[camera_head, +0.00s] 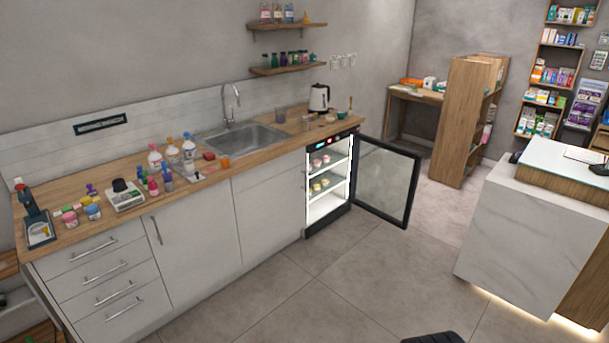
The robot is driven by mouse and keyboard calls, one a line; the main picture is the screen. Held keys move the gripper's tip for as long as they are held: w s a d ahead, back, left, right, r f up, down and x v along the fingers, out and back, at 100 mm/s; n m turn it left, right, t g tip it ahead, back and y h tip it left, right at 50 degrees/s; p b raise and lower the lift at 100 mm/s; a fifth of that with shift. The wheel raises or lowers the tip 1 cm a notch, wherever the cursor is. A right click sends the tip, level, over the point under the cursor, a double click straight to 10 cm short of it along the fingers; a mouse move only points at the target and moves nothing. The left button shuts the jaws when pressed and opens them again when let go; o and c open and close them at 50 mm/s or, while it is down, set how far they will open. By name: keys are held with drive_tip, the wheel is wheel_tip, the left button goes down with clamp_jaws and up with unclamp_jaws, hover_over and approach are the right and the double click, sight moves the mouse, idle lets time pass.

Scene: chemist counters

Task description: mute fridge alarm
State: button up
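A small black-framed fridge (307,229) stands under the right end of the wooden counter. Its glass door (385,182) is wide open, swung out to the right. The inside is lit white, and small items (320,186) sit on its shelves.
White cabinets (190,235) run left of the fridge under a counter crowded with bottles, a scale (124,196) and a sink (243,139). A marble-fronted counter (520,245) stands at right. The tiled floor (330,280) before the fridge is clear; a dark shape (434,338) shows at the bottom edge.

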clamp_jaws()
idle(0.8)
